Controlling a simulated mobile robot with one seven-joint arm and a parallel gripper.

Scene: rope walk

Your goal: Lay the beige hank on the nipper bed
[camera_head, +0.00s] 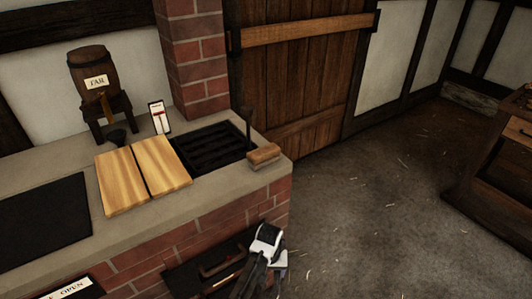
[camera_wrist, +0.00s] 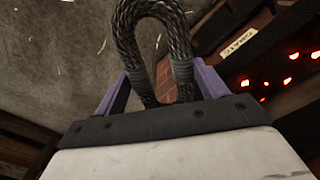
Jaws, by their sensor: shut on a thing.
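My gripper (camera_wrist: 160,84) has purple fingers, one on each side of a bent loop of thick dark grey rope (camera_wrist: 183,72). It is shut on this rope, and the loop stands out past the fingers. The rope looks dark grey, not beige. In the head view my gripper (camera_head: 266,240) is low at the front of the brick counter, and the rope cannot be made out there. No label marks a nipper bed. On the counter are a dark ridged recess (camera_head: 212,149) and two pale wooden boards (camera_head: 125,180), both bare.
The counter (camera_head: 215,200) also bears a tar barrel (camera_head: 88,70), a small gauge card (camera_head: 159,118), a wooden block (camera_head: 264,155) and a dark plate (camera_head: 42,220). Red embers (camera_wrist: 290,81) glow at right in the wrist view. Floor right of the counter is open.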

